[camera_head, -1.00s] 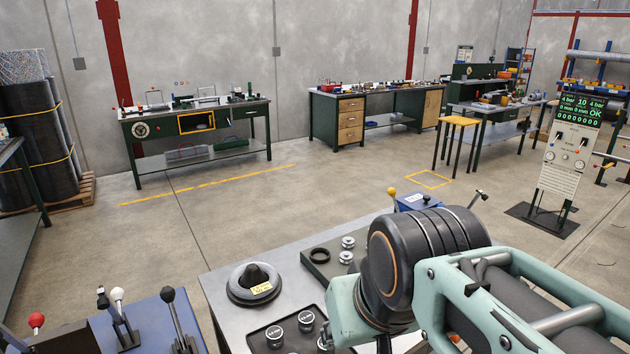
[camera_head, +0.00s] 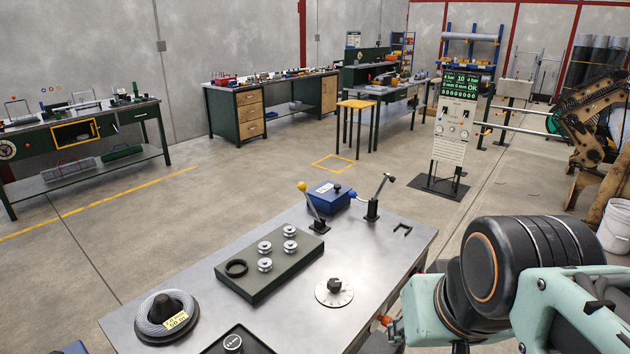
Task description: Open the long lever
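Two levers stand at the far edge of the grey metal table (camera_head: 350,266). One lever has a yellow knob (camera_head: 302,187) and leans left from a black base. The other lever has a dark knob (camera_head: 388,180) and leans right from its own black base. I cannot tell which of them is the long lever. My arm fills the lower right of the view, and my gripper does not show. A small orange part at the table's right edge, beside my arm, is too partly hidden to identify.
A blue box (camera_head: 331,195) sits behind the levers. A dark block with spools (camera_head: 270,262), a wire coil (camera_head: 163,316) and a round dial (camera_head: 334,291) lie on the table. A gauge stand (camera_head: 452,130) and a brown machine (camera_head: 595,130) stand beyond, with open floor between.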

